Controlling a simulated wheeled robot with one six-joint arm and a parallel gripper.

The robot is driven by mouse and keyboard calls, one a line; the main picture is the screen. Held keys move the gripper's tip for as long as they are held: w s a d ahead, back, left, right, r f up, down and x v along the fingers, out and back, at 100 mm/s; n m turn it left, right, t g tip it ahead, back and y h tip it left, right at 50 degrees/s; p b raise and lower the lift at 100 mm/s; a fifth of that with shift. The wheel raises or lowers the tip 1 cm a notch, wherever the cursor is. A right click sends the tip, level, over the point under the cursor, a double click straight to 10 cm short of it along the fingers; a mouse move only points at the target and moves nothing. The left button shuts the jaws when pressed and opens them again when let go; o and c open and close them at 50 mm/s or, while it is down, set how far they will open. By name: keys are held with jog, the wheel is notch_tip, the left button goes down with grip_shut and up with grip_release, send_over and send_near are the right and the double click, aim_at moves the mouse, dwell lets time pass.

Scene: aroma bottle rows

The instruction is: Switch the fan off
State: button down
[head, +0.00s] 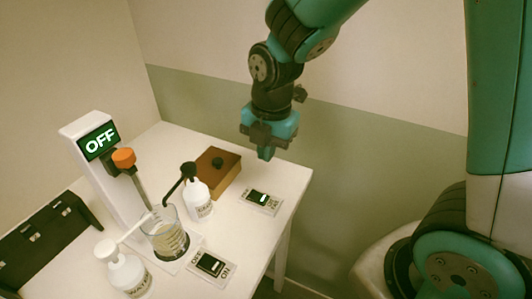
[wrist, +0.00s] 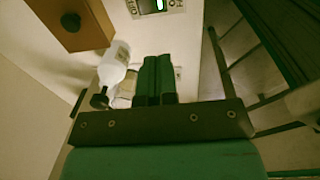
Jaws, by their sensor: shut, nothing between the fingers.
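I cannot pick out a fan in either view. A switch plate (head: 261,201) with a lit green window lies near the table's right edge; it also shows at the top of the wrist view (wrist: 176,4). A second switch plate (head: 212,268) with a dark rocker and an ON label lies at the front of the table. My gripper (head: 265,155) is shut and empty, raised above the table beyond the lit plate. Its fingers are together in the wrist view (wrist: 157,62).
A glass beaker (head: 168,238) stands under the tower's orange-topped rod (head: 124,158). A white bottle with a black pump (head: 199,203) and one with a white pump (head: 129,276) flank it. A brown box (head: 217,171) is behind.

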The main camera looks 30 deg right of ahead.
aim_at(255, 193)
jog(key=w+b, duration=0.1)
jog(key=b, duration=0.3)
jog(key=shift+w+a+r, duration=0.1)
jog(key=shift+w, duration=0.25)
jog(key=f, duration=0.4)
jog(key=w+f, duration=0.1)
jog(key=f, duration=0.4)
jog(key=a+f+p, duration=0.1)
jog(key=f, duration=0.4)
jog(key=shift+w+a, duration=0.1)
jog(key=shift+w, duration=0.2)
